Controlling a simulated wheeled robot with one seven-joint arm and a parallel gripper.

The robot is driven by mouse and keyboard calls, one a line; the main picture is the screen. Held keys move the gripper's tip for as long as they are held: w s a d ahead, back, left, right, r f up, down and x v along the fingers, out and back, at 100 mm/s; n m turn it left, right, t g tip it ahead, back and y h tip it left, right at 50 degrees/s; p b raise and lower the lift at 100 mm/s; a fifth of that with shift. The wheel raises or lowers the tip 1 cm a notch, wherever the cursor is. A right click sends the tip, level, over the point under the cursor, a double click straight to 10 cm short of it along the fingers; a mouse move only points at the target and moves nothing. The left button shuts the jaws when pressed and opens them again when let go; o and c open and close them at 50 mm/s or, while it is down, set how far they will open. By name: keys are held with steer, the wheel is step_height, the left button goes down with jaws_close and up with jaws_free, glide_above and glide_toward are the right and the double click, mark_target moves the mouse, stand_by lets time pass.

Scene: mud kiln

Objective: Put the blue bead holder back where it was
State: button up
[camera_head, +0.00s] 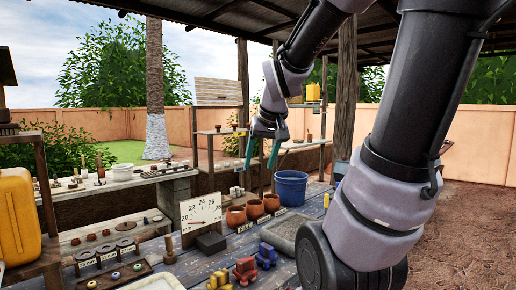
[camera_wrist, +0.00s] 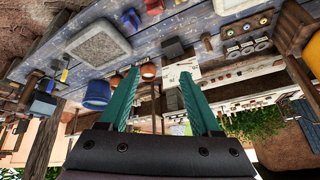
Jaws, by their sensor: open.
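A blue blocky piece, which looks like the blue bead holder (camera_head: 267,256), stands on the blue-grey plank table at the front, right of a red one (camera_head: 245,271) and a yellow one (camera_head: 218,281). The blue piece also shows near the top of the wrist view (camera_wrist: 131,19). My gripper (camera_head: 260,158) is open with its two teal fingers apart and nothing between them. It hangs above the back of the table, well above and behind the blue piece. The wrist view shows the open fingers (camera_wrist: 159,76) too.
Several terracotta pots (camera_head: 236,217) stand behind the blue piece, with a blue bucket (camera_head: 291,187) farther back. A grey tray (camera_head: 288,234) lies to its right. A dark block (camera_head: 211,242) and a dial board (camera_head: 201,213) stand left. A ring tray (camera_head: 156,283) is at front left.

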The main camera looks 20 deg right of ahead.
steer(key=s+a+r+y, duration=0.1)
steer(key=s+a+r, duration=0.1)
steer(key=s, duration=0.2)
steer(key=s+a+r+m+t+y, duration=0.1)
steer(key=s+a+r, duration=0.1)
steer(key=s, duration=0.1)
steer(key=shift+s+r+m, duration=0.25)
steer(key=shift+s+m, duration=0.05)
steer(key=shift+s, duration=0.05)
stand_by(0.8)
